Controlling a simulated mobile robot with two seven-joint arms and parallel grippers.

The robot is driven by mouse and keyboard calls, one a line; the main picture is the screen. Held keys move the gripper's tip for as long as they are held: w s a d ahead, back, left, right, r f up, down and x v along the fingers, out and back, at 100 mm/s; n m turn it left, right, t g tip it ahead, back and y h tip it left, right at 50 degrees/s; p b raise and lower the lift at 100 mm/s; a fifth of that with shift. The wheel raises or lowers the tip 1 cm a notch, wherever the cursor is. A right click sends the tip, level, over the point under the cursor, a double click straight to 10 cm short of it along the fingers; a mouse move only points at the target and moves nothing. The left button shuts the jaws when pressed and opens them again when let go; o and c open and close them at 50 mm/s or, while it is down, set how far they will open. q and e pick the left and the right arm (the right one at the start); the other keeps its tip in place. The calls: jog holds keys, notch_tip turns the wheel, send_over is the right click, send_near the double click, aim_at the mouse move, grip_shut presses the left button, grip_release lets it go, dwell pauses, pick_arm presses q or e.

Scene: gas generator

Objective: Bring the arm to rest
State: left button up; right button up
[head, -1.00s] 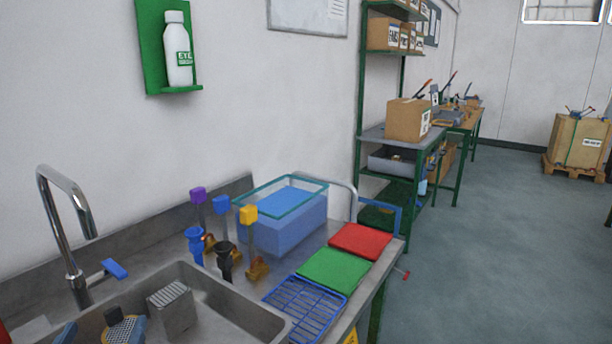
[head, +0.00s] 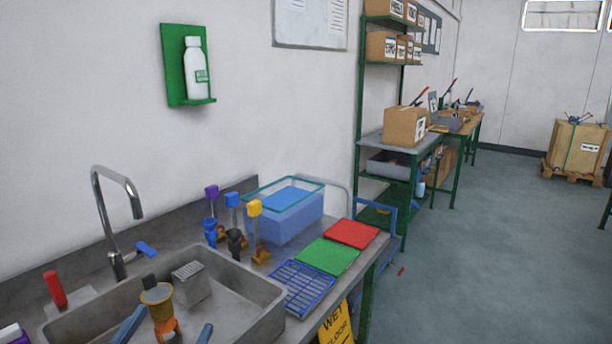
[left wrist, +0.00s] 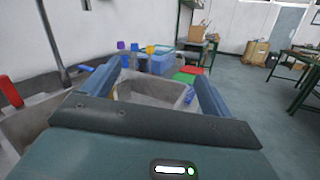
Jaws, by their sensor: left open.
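My left gripper (head: 172,322) shows at the bottom of the head view, its two blue fingertips apart. In the left wrist view the fingers of this gripper (left wrist: 160,88) are spread with no object held between them. It is over the front of the steel sink (head: 262,303). My right gripper is in neither view.
A tall tap (head: 112,215) stands behind the sink. To the right are coloured-top valves (head: 233,215), a blue-filled tank (head: 285,215), a blue rack (head: 300,287), a green mat (head: 328,256) and a red mat (head: 352,233). Open floor (head: 480,240) lies to the right.

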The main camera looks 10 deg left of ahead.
pick_arm(q)
jog(key=s+d+r+m+g+h, duration=0.1)
jog(key=s+d+m+h, duration=0.1)
jog(key=d+m+h, duration=0.75)
jog(key=s+d+r+m+g+h, duration=0.1)
jog(key=s+d+m+h, duration=0.35)
jog(key=d+m, duration=0.75)
jog(key=w+a+f+m+g+y, duration=0.1)
jog(key=a+f+m+g+y, duration=0.1)
jog(key=f+m, duration=0.4)
jog(key=w+a+f+m+g+y, duration=0.1)
jog(key=f+m+y, duration=0.3)
jog(key=f, duration=0.9)
jog(key=a+m+g, duration=0.1)
jog(key=m, duration=0.2)
jog(key=shift+p, duration=0.4)
jog(key=s+a+f+g+y, duration=0.1)
jog(key=a+f, duration=0.1)
jog(key=f, duration=0.1)
jog(key=s+a+f+m+g+y, duration=0.1)
jog(key=s+a+f+y, duration=0.1)
jog(key=f, duration=0.1)
jog(key=s+a+f+m+y, duration=0.1)
jog(key=a+f+y, duration=0.1)
jog(key=a+f, duration=0.1)
jog(key=shift+s+f+g, duration=0.2)
jog(key=shift+f+g, duration=0.2)
jog(key=shift+f, duration=0.2)
jog(key=shift+c, duration=0.3)
